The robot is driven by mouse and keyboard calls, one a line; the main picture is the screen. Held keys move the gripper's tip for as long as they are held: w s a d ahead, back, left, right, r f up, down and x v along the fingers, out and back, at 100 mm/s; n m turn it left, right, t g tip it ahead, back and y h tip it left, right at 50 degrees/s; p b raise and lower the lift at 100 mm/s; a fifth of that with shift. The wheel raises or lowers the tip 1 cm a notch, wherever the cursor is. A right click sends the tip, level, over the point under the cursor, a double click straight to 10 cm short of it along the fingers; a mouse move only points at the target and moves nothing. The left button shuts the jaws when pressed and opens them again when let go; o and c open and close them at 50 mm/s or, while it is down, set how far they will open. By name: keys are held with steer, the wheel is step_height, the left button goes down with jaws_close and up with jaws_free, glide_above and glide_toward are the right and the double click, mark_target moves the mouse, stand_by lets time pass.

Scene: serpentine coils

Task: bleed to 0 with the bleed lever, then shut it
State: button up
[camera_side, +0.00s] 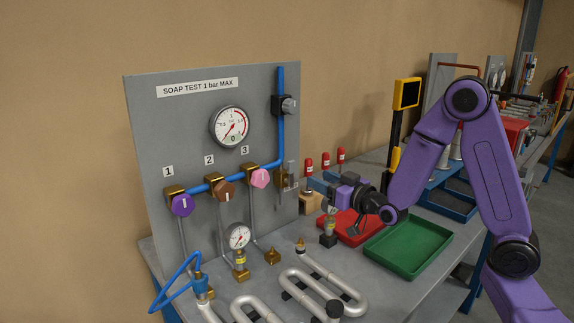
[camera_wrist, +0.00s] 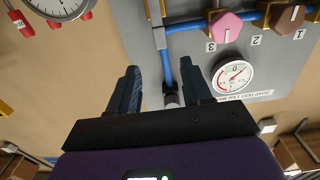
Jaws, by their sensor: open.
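The large gauge (camera_side: 231,127) is on the grey panel. Its red needle lies on a slant, and I cannot read an exact pressure. It also shows inverted in the wrist view (camera_wrist: 232,76). A brass valve (camera_side: 281,179) with a grey, upright lever-like piece (camera_side: 292,173) sits at the right end of the blue pipe, right of the pink knob; it looks like the bleed lever, but its exact setting is unclear. My gripper (camera_side: 315,181) is open and empty just right of this valve, seemingly apart from it. Its two dark fingers (camera_wrist: 160,86) stand apart in the wrist view.
Purple (camera_side: 181,204), brown (camera_side: 225,191) and pink (camera_side: 260,178) knobs line the pipe. A small gauge (camera_side: 238,236) and silver coils (camera_side: 325,285) are at the front. A green tray (camera_side: 441,244) and a red tray (camera_side: 369,232) lie below my arm. Red-topped pieces (camera_side: 325,160) stand behind my gripper.

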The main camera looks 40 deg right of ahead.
mark_target(293, 166)
steer(key=w, duration=1.4)
steer(key=shift+w, duration=0.2)
jaws_close()
